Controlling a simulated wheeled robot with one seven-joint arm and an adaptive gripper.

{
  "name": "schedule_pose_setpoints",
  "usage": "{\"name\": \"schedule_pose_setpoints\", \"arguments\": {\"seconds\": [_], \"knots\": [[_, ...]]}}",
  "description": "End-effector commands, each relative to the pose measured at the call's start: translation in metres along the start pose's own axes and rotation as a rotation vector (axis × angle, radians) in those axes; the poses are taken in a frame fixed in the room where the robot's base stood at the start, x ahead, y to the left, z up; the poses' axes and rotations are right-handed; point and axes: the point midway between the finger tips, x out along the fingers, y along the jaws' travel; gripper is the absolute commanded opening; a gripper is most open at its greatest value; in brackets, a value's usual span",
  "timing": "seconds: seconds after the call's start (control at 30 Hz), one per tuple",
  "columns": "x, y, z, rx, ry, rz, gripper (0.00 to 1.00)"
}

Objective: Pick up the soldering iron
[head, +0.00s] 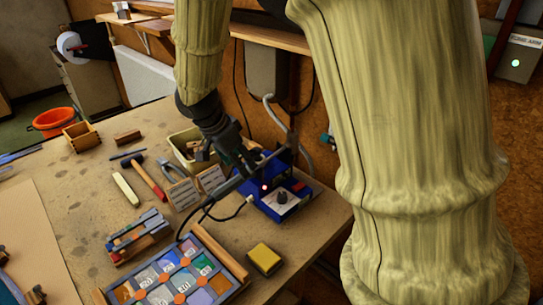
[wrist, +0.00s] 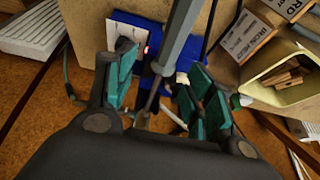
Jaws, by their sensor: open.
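The soldering iron (head: 228,187) has a grey handle and a dark cable. It slants up in front of the blue soldering station (head: 283,200), which has a red light and a white dial face. In the wrist view the iron (wrist: 178,38) runs from the top edge down between the two teal-padded fingers of my gripper (wrist: 162,92). Its thin metal end lies between the pads, with gaps beside it. In the head view my gripper (head: 252,160) is over the iron, and its fingers partly hide it. It is open and not holding the iron.
A cream bin (head: 183,143) and labelled boxes (head: 182,194) stand left of the station. The leaded panel (head: 175,276) lies in front, with a yellow sponge-like block (head: 264,259) to its right. A mallet (head: 148,177) lies further left.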

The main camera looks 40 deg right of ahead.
Motion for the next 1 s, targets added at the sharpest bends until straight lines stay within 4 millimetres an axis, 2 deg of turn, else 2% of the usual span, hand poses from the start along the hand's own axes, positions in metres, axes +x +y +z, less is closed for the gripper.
{"name": "schedule_pose_setpoints", "arguments": {"seconds": [0.1, 0.47, 0.8, 1.0], "knots": [[0.014, -0.001, 0.0, -0.002, -0.001, 0.003, 0.53], [0.031, -0.001, -0.002, 0.001, -0.001, 0.003, 0.53], [0.064, -0.004, -0.003, 0.001, 0.0, 0.003, 0.53], [0.075, -0.004, -0.003, -0.001, 0.001, 0.001, 0.53]]}}
